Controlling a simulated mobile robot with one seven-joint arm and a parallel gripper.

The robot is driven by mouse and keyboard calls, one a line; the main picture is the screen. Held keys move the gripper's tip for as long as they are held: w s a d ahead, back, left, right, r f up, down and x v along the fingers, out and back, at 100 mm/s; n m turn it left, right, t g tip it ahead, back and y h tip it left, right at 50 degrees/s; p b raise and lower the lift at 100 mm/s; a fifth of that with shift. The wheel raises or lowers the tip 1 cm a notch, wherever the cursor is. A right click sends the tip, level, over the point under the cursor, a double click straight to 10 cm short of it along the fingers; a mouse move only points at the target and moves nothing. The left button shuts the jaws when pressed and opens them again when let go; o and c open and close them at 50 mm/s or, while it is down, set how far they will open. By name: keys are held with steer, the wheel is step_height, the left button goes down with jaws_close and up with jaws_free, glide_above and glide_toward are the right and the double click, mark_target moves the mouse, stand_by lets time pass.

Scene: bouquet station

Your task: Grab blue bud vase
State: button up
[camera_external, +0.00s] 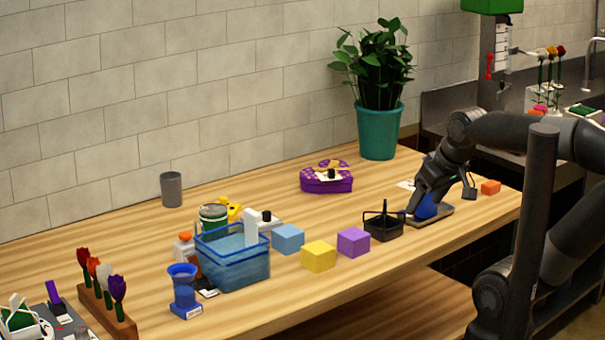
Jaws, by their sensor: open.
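The blue bud vase (184,291) stands upright near the front edge of the wooden table, at the left. It has a flared rim and a square foot with a pale label. It is left of the blue basket and apart from my gripper. My gripper (441,200) is open, low over the right end of the table, far from the vase. A blue item on a grey base (428,211) shows beneath or between its dark parts. I cannot tell whether they touch.
A blue basket (235,267) stands close to the vase's right. A wooden rack of flowers (108,312) stands to its left. Blue, yellow and purple (354,242) cubes and a small black basket (383,226) lie between vase and gripper. A potted plant (378,130) stands behind.

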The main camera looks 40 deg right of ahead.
steer(key=w+a+r+n, duration=0.2)
steer(key=w+a+r, duration=0.1)
steer(key=w+a, duration=0.4)
steer(key=n+g+y, duration=0.2)
steer(key=n, duration=0.2)
glide_toward(180, 283)
step_height(180, 283, down, 2)
steer(key=w+d, duration=0.1)
steer(key=d, duration=0.1)
steer(key=x, duration=0.5)
steer(key=shift+w+a+r, duration=0.1)
steer(key=shift+a, duration=0.05)
steer(key=shift+w+a+x, duration=0.1)
steer(key=shift+w+x, duration=0.1)
steer(key=shift+x, duration=1.1)
steer(key=shift+w+a+x, duration=0.15)
steer(key=shift+w+x, duration=0.05)
steer(key=shift+x, duration=1.1)
steer(key=shift+r, duration=0.2)
steer(key=shift+c, duration=0.4)
steer(key=c, duration=1.2)
